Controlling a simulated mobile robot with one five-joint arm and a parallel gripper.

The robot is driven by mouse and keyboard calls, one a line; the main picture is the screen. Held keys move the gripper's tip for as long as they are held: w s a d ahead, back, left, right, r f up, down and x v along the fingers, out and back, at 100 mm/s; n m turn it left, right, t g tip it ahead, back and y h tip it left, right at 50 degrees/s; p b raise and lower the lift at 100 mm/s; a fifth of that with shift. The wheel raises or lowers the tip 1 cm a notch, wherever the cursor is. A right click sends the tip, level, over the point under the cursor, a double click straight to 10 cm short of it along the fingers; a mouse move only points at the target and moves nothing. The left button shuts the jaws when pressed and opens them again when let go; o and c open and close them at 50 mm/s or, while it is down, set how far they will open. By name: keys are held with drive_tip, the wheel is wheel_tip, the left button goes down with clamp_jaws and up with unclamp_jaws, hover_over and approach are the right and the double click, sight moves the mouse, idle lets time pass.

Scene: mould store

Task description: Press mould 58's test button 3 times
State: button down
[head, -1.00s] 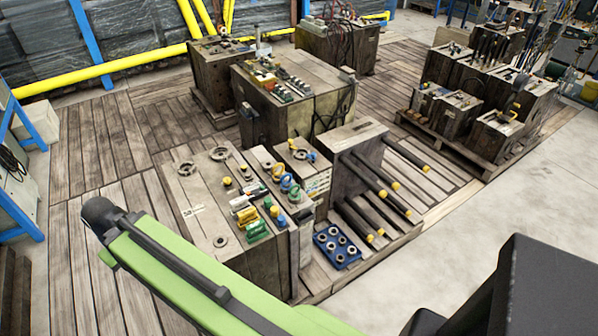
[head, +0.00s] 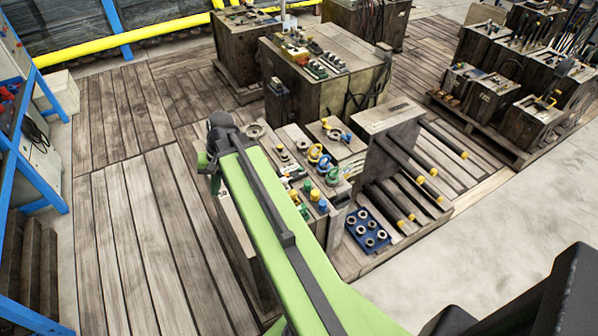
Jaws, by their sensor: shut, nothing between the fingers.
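The near mould block (head: 236,228) stands on the plank floor, largely covered by my green arm. I cannot read the number 58 on any block now, and I cannot pick out a test button. My arm reaches up across the near block, and its dark far joint lies over the block's far left corner. My gripper is not visible; it is hidden beyond or below that joint.
A larger block (head: 345,55) with fittings stands behind. To the right are an upright plate (head: 378,140) with dark rods and a blue tray (head: 368,232) of round parts. More blocks crowd a pallet at the far right. Plank floor (head: 120,210) is clear at left.

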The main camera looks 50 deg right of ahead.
drive_tip(key=s+d+m+t+y+b, duration=0.3)
drive_tip(key=d+m, duration=0.6)
drive_tip(key=d, duration=1)
wheel_tip(320, 180, up, 3)
drive_tip(key=m+t+h, duration=0.2)
drive_tip(key=m+t, duration=0.2)
drive_tip(key=m, duration=0.2)
hover_over(300, 169)
drive_tip(key=shift+s+d+r+p, duration=0.15)
drive_tip(key=shift+s+d+p, duration=0.15)
drive_tip(key=shift+d, duration=0.15)
wheel_tip(300, 169, down, 9)
drive_tip(key=b, duration=0.9)
drive_tip(key=shift+r, duration=0.1)
drive_tip(key=shift+s+f+b, duration=0.1)
drive_tip(key=shift+f+b, duration=0.25)
drive_tip(key=shift+f, duration=0.1)
